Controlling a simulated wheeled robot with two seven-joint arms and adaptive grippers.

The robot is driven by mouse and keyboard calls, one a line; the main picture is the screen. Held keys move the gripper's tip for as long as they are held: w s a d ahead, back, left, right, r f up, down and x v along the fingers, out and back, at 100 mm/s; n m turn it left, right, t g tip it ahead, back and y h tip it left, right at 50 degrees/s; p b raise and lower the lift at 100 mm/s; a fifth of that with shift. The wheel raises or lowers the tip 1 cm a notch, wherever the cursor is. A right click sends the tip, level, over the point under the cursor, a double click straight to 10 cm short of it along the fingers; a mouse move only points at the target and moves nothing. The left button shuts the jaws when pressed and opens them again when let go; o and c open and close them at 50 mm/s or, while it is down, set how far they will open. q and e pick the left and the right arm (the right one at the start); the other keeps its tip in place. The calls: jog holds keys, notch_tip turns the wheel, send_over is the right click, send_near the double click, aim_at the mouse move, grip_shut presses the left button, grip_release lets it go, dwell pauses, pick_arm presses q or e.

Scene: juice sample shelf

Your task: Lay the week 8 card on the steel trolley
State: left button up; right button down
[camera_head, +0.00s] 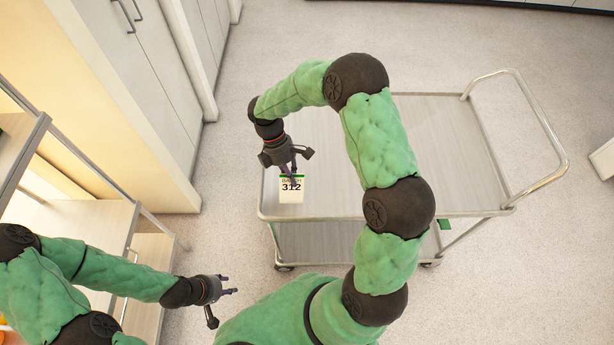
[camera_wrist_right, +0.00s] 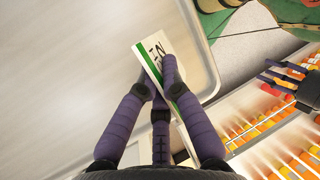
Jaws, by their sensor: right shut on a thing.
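My right gripper (camera_head: 291,172) is shut on a white card (camera_head: 291,197) with a green band and the large number 312; the small word above it looks like "BATCH". I cannot see "week 8" on it. In the right wrist view the card (camera_wrist_right: 149,63) is tilted between the purple fingers (camera_wrist_right: 160,85). It is over the near left corner of the steel trolley (camera_head: 450,150); whether it touches the top is unclear. The trolley top (camera_wrist_right: 80,60) also fills the left of the wrist view. My left gripper (camera_head: 232,285) is open and empty, between shelf and trolley.
A shelf unit (camera_head: 90,225) stands at the left, beside pale cabinets (camera_head: 150,60). Bottles with orange and yellow contents (camera_wrist_right: 290,150) show in the wrist view. The trolley top looks bare apart from the card, with a raised rim and a handle (camera_head: 560,140) at the right.

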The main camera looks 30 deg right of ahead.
jog(key=n, duration=0.2)
jog(key=d+n+h, duration=0.1)
jog(key=n, duration=0.1)
jog(key=d+n+h, duration=0.1)
jog(key=n, duration=0.1)
jog(key=shift+s+d+r+g, duration=0.1)
jog(key=shift+s+r+g, duration=0.1)
jog(key=shift+s+g, duration=0.15)
jog(key=w+d+r+n+t+h, duration=0.1)
jog(key=n+t+h, duration=0.3)
jog(key=n, duration=0.6)
jog(key=w+d+r+n+t+h+p, duration=0.1)
jog(key=n+t+h, duration=0.4)
jog(key=n, duration=0.5)
jog(key=shift+w+r, duration=0.8)
jog(key=shift+w, duration=0.4)
jog(key=b, duration=0.7)
send_over(298, 172)
jog(key=s+a, duration=0.2)
jog(key=s, duration=0.1)
jog(key=shift+t, duration=0.25)
jog(key=f, duration=0.7)
jog(key=shift+w+d, duration=0.1)
jog(key=shift+d, duration=0.15)
jog(key=shift+f+b, duration=0.7)
jog(key=shift+f, duration=0.65)
